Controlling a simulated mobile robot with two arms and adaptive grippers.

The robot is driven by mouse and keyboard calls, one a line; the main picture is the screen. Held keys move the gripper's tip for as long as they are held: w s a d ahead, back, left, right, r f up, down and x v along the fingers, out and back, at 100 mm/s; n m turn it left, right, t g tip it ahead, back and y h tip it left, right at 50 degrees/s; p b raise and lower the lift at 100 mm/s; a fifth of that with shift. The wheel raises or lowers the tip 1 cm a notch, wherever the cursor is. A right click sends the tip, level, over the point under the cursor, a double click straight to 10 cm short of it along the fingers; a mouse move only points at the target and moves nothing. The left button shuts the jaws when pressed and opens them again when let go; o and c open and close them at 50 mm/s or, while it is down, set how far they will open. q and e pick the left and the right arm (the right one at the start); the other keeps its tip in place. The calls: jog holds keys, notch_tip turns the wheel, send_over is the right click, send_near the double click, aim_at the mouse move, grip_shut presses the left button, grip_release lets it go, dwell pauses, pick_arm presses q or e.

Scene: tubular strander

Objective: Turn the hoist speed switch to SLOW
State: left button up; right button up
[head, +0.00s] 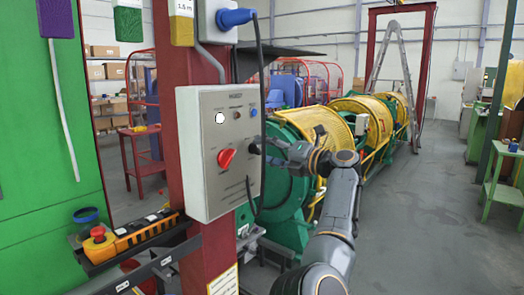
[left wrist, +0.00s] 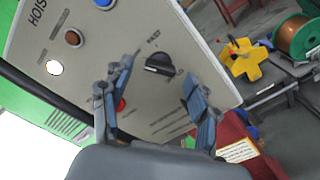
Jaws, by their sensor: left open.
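The hoist speed switch (left wrist: 158,64) is a black knob on the grey hoist control box (head: 196,155). In the left wrist view, FAST is printed beside the knob, and another label is partly hidden near it. A white mark shows on one end of the knob; I cannot tell for sure which label it points at. In the head view, the knob (head: 254,149) is at the panel's right edge. My left gripper (left wrist: 157,72) is open, its fingers on either side of the knob with gaps between. It also shows in the head view (head: 280,152), right of the panel.
A black cable (head: 260,60) hangs from a blue plug past the panel. A yellow pendant (head: 140,233) lies below left. Open floor lies to the right.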

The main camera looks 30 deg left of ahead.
pick_arm(q)
jog(key=d, duration=1)
jog(key=shift+s, duration=0.45)
